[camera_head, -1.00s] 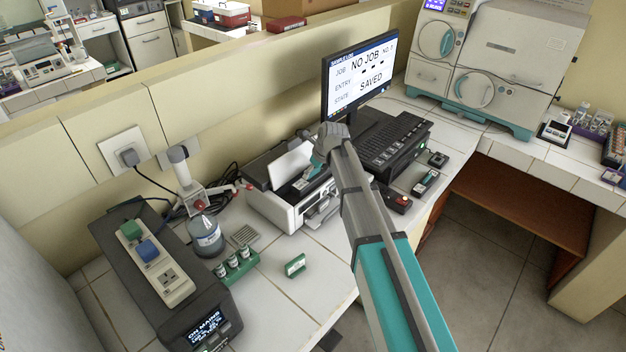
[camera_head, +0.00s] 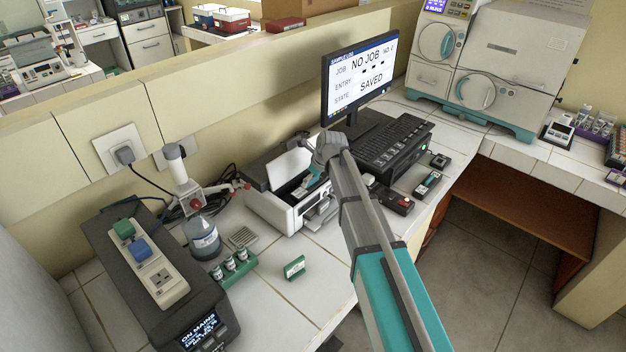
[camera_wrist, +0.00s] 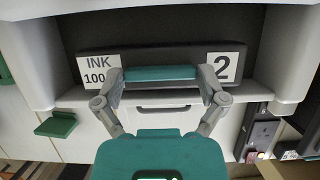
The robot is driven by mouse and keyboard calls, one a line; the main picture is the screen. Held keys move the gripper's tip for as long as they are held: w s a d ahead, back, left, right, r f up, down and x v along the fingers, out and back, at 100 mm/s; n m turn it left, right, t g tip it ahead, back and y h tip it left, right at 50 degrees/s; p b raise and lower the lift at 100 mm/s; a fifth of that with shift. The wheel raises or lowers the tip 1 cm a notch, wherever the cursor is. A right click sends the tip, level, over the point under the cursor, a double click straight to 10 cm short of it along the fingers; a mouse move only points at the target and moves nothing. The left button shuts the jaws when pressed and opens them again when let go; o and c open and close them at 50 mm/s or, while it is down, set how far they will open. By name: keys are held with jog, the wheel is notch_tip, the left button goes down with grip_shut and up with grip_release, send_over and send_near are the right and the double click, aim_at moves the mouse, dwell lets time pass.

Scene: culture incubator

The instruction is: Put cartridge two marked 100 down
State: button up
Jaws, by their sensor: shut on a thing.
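My gripper (camera_head: 315,178) reaches into the open top of the white printer-like machine (camera_head: 293,217). In the wrist view my gripper (camera_wrist: 160,74) has its two grey fingers at either end of a teal bar, shut on the cartridge. Cartridge two (camera_wrist: 165,55) shows as a long dark block with white labels "INK 100" at left and "2" at right. It lies level between the pale walls of the machine's bay. Whether it touches the bay floor cannot be told. In the head view it is mostly hidden by my gripper.
A small green box (camera_head: 294,267) lies on the white bench, beside a green rack of vials (camera_head: 233,264). A bottle (camera_head: 203,237) and a dark power unit (camera_head: 205,310) stand left. The monitor (camera_head: 360,80) reads NO JOB, SAVED.

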jog(key=shift+f+b, duration=0.4)
jog(key=shift+f, duration=0.1)
jog(key=o, duration=1)
jog(key=shift+r, duration=0.25)
jog(key=shift+r+p, duration=0.7)
jog(key=shift+p, duration=0.2)
jog(key=p+v, duration=1)
jog(key=v, duration=0.1)
jog(key=shift+s+d+r+p, duration=0.1)
jog(key=shift+s+r+p, duration=0.1)
jog(key=shift+p, duration=0.1)
